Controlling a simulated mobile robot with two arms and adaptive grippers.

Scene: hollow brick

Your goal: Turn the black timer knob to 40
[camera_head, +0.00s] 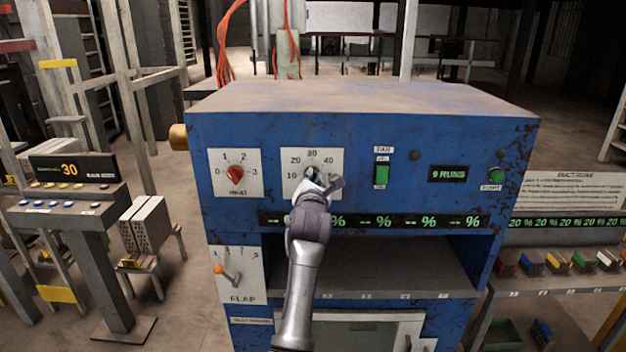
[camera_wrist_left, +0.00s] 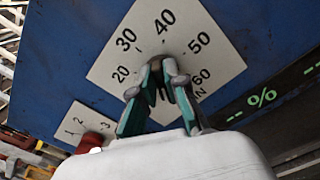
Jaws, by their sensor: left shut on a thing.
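The white timer plate (camera_head: 292,160) is on the blue oven front, right of the heat dial. It also shows tilted in the left wrist view (camera_wrist_left: 205,62), with 20, 30, 40, 50 and 60 readable. The black timer knob (camera_wrist_left: 168,74) sits at the plate's centre, mostly hidden behind my fingers. My left gripper (camera_head: 314,181) reaches up to the plate from below and is shut on the knob. Its two green-padded fingers (camera_wrist_left: 162,95) sit on either side of the knob in the wrist view. The knob's pointer is hidden, so its setting cannot be read. My right gripper is not in view.
A red heat knob (camera_head: 235,174) is left of the timer. The flap lever (camera_head: 228,275) is below it. A green fan switch (camera_head: 382,173) and a green start button (camera_head: 497,174) are to the right. A dark display strip (camera_head: 390,221) runs below the timer, behind my left wrist.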

